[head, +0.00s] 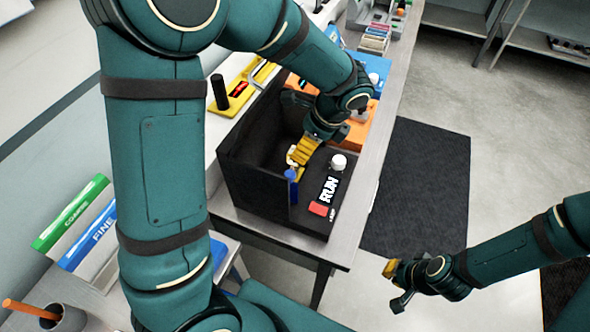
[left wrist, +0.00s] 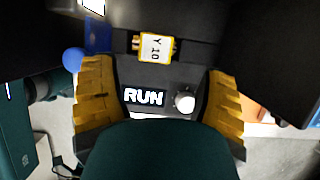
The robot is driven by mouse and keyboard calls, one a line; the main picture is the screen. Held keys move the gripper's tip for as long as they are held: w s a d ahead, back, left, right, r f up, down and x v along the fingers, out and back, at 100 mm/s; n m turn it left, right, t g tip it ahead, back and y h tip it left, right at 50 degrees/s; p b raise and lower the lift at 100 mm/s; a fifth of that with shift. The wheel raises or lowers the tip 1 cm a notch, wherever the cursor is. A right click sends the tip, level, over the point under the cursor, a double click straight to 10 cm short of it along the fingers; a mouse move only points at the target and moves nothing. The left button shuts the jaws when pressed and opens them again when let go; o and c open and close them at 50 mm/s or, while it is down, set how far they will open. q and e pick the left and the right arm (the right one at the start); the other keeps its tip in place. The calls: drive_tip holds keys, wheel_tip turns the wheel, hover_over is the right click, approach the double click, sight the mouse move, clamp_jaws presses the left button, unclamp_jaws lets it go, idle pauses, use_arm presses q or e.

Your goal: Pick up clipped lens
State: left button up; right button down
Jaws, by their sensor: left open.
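A small yellow-framed white piece marked "Y 10" (left wrist: 155,47), which looks like the clipped lens, sits at the dark box in the left wrist view, beyond the fingertips and roughly centred between them. In the head view it shows only as a small pale patch (head: 292,158) beside my fingers. My left gripper (head: 302,152) is over the open-topped black box (head: 258,192). Its yellow fingers are spread wide with nothing between them in the left wrist view (left wrist: 160,108). My right gripper (head: 391,270) hangs over the floor, away from the table; its finger opening is too small to judge.
The box's front panel has a "RUN" label (head: 329,189), a white knob (head: 338,162) and a red button (head: 318,209). A blue ball-topped part (head: 291,174) stands close to my left fingers. Orange and yellow modules lie behind the box.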

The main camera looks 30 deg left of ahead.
sight(295, 166)
use_arm(q)
drive_tip(key=shift+s+a+b+x, duration=0.15)
drive_tip(key=shift+b+x, duration=0.1)
drive_tip(key=shift+x, duration=1.1)
drive_tip(key=shift+s+a+b+x, duration=0.1)
drive_tip(key=shift+b+x, duration=0.1)
drive_tip(key=shift+x, duration=1.2)
drive_tip(key=shift+r, duration=0.15)
clamp_jaws()
